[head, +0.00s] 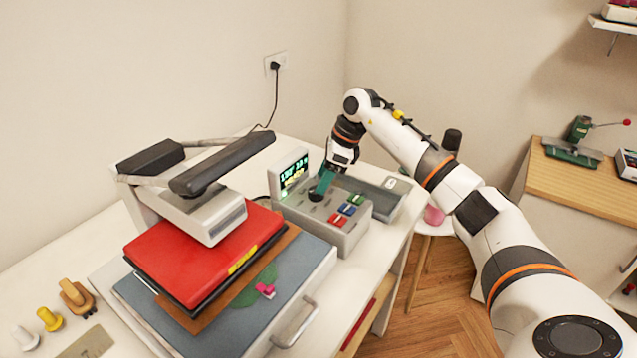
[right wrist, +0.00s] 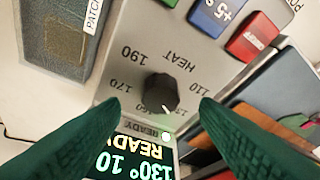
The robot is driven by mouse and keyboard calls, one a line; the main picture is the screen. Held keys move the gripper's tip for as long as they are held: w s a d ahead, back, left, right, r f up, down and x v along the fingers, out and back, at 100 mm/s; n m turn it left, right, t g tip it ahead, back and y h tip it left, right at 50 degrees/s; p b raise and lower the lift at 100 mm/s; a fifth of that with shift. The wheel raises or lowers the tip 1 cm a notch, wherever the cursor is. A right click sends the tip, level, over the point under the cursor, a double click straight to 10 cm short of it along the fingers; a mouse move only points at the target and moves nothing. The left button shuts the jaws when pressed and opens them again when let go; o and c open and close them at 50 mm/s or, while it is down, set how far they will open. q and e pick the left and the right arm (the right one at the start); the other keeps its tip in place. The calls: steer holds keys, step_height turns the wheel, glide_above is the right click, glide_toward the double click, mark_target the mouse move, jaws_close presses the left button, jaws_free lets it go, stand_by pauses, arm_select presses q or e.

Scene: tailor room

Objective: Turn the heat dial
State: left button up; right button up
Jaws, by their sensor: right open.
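The heat dial (right wrist: 161,94) is a black knob on the grey control box (head: 345,236), with numbers around it. In the right wrist view its white mark points to the lower right, near a number that is hard to read, beside 110. The lit screen (right wrist: 135,158) shows upside down there and reads READY and 130° 10; the screen also shows in the head view (head: 292,174). My right gripper (right wrist: 161,101) is open, its green fingers on either side of the dial with gaps between.
Blue, green and red buttons (head: 340,219) sit beside the dial. A heat press with a red platen (head: 195,256) stands left of the box. Small stamps (head: 77,296) lie at front left.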

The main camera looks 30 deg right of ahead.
steer(key=shift+x, duration=1.2)
steer(key=shift+w+a+f+p, duration=0.15)
steer(key=shift+a+f+p, duration=0.15)
steer(key=shift+f, duration=0.25)
steer(key=c, duration=1)
